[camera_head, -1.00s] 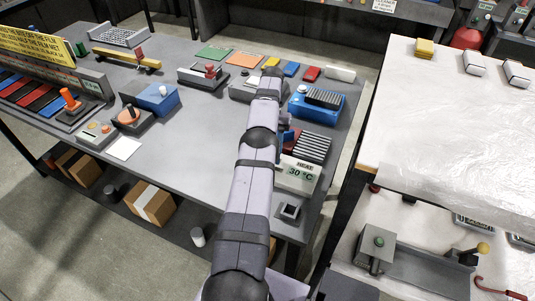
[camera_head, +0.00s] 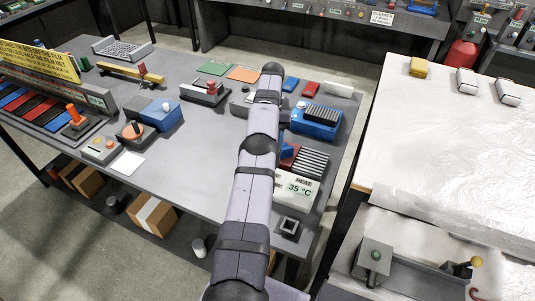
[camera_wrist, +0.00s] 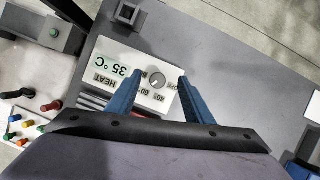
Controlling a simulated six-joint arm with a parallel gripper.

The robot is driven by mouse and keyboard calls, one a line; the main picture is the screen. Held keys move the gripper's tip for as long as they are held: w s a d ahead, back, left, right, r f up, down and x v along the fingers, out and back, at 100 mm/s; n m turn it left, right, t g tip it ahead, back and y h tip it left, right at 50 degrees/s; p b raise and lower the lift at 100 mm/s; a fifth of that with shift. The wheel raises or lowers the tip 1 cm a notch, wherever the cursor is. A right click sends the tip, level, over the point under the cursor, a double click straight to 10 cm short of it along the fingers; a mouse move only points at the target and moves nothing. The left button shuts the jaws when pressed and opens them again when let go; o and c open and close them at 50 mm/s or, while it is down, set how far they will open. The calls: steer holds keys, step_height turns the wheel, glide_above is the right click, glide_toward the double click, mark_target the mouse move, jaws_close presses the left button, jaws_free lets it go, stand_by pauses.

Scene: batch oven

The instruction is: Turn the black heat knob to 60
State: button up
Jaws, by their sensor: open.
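The white heat unit (camera_head: 294,199) stands on the right part of the grey bench, and its display (camera_head: 299,186) reads 35 °C. In the wrist view the unit (camera_wrist: 104,50) appears upside down, with the label HEAT beside the display. Its round heat knob (camera_wrist: 157,81) looks grey there, with numbers around it, including 40, 60 and 80. My gripper (camera_wrist: 161,76) is open, its two blue fingers on either side of the knob. I cannot tell whether they touch it. In the head view my arm hides the knob and most of the gripper.
A dark square socket (camera_head: 289,227) sits in front of the unit. A ribbed block (camera_head: 310,161) and a blue box (camera_head: 316,125) stand behind it. A white-covered table (camera_head: 450,140) is to the right, across a gap. The middle of the bench is clear.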

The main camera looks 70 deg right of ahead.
steer(key=shift+r+p, duration=0.35)
steer(key=shift+r, duration=0.25)
steer(key=w+a+r+n+h+b, duration=0.25)
steer(key=w+a+n, duration=0.35)
steer(key=w+a, duration=1.1)
steer(key=w+a+n+b, duration=0.1)
steer(key=w+a+n, duration=0.15)
steer(key=a, duration=1.05)
steer(key=s+a+f+n+h+b, duration=0.1)
steer(key=s+a+f+n, duration=0.1)
steer(key=s+a, duration=0.5)
steer(key=s+a+f+n+t+b, duration=0.1)
steer(key=s+a+f+n, duration=0.2)
steer(key=s+a, duration=0.3)
steer(key=a+n, duration=0.1)
steer(key=a, duration=0.4)
steer(key=shift+s+h, duration=0.35)
